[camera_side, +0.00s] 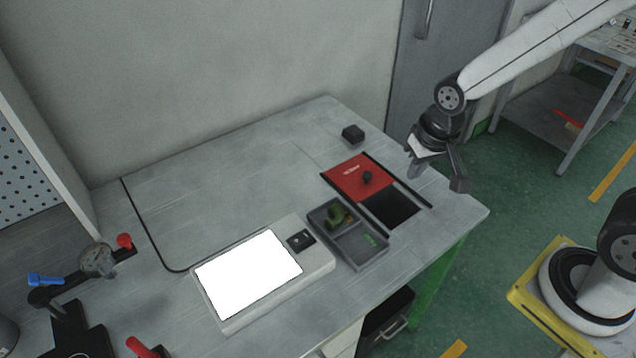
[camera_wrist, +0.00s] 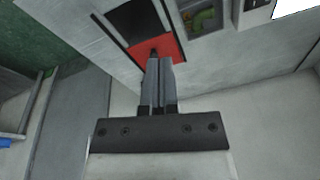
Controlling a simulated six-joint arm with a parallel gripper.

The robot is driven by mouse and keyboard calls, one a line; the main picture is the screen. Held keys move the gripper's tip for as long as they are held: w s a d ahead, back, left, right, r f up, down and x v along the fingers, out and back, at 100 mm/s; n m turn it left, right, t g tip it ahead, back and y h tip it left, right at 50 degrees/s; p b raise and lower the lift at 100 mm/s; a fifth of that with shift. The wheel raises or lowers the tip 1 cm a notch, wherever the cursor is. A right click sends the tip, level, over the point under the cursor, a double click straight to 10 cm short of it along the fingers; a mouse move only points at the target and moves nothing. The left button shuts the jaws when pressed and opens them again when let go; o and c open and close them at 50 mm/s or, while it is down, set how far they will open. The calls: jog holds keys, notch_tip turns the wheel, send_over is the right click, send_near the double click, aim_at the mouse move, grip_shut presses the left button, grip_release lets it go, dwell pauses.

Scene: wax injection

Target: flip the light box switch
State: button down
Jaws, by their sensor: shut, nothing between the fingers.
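The light box (camera_side: 318,265) lies on the table, a pale slab with a bright white glowing panel (camera_side: 248,274). Its small black switch plate (camera_side: 301,240) is at the panel's upper right corner. In the wrist view the switch plate (camera_wrist: 256,4) and a bit of the lit panel (camera_wrist: 291,6) show at the top right edge. My gripper (camera_side: 437,180) is above the table's right end, well to the right of the light box and apart from it. In the wrist view my gripper (camera_wrist: 158,64) has its fingers shut together and empty. The switch's exact position is too small to tell.
A grey two-part tray (camera_side: 362,259) with green pieces stands beside the light box. A small black block (camera_side: 353,133) sits near the wall. The table's back left is clear.

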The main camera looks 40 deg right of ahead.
jog(key=w+a+m+g, duration=0.1)
jog(key=w+a+m, duration=0.6)
jog(key=a, duration=0.2)
jog(key=m+g, duration=0.1)
jog(key=m, duration=0.7)
send_over(298, 240)
jog(key=shift+w+f, duration=0.15)
jog(key=shift+f, duration=0.75)
jog(key=shift+f, duration=0.15)
notch_tip(298, 240, down, 14)
jog(key=shift+r, duration=0.15)
jog(key=shift+a, duration=0.1)
jog(key=shift+f, duration=0.3)
